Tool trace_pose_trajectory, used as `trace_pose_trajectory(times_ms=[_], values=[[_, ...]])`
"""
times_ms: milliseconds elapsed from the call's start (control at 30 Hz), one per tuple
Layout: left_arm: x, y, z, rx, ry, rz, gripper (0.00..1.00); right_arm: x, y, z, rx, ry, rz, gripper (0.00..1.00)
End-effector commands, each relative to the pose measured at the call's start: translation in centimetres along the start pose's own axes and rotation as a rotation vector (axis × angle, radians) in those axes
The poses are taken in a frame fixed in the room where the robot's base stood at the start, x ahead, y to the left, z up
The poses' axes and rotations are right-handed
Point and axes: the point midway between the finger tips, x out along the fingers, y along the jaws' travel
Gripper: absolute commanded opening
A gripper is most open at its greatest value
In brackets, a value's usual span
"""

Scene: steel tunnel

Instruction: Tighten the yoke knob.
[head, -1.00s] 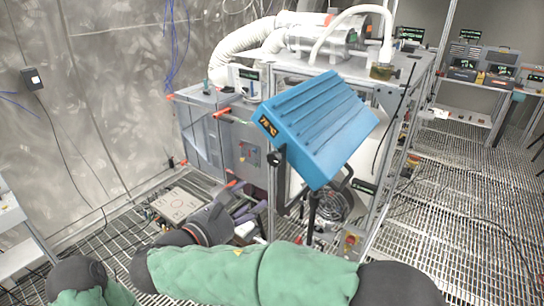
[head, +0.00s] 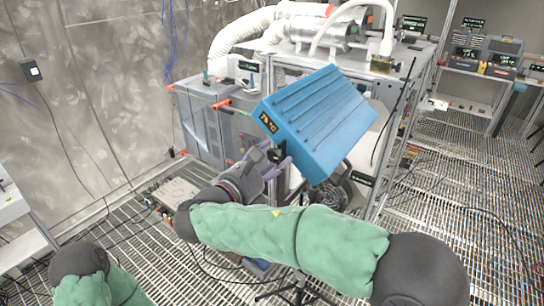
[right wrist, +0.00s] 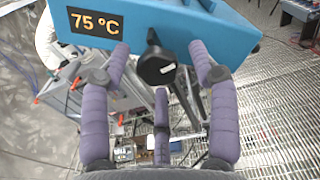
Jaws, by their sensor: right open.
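The yoke knob (head: 275,155) is black and sits on the side of a tilted blue box-shaped unit (head: 318,115) marked "75 °C". In the right wrist view the round knob (right wrist: 157,70) has a pale mark and sits below the blue unit's edge. My right gripper (head: 277,164) is open, with its purple padded fingers around the knob on several sides. In the right wrist view gaps show between the fingers and the knob, though contact at depth is hard to judge. The stand below is largely hidden by my right arm. My left gripper is out of view.
A steel bench (head: 300,61) with pipes and a white hose (head: 240,38) stands behind the blue unit. Grey boxes (head: 205,125) stand to the left. A low pale case (head: 178,192) lies on the grating floor. Open grating (head: 450,200) lies to the right.

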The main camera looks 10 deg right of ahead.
Motion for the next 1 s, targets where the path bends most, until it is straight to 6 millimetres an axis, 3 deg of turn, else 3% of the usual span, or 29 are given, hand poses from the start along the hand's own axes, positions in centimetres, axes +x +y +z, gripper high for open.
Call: trace_pose_trajectory(times_ms=[367,500,567,1000], values=[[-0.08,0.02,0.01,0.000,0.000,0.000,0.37,0.52,-0.01,0.00,0.000,0.000,0.000,0.61],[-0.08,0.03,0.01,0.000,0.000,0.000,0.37,0.50,-0.01,0.00,0.000,0.000,0.000,0.21],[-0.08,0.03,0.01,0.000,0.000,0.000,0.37,0.50,-0.02,-0.04,0.000,0.000,-0.001,0.07],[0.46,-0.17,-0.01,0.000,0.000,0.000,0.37,0.48,0.05,-0.48,0.041,0.005,-0.001,0.07]])
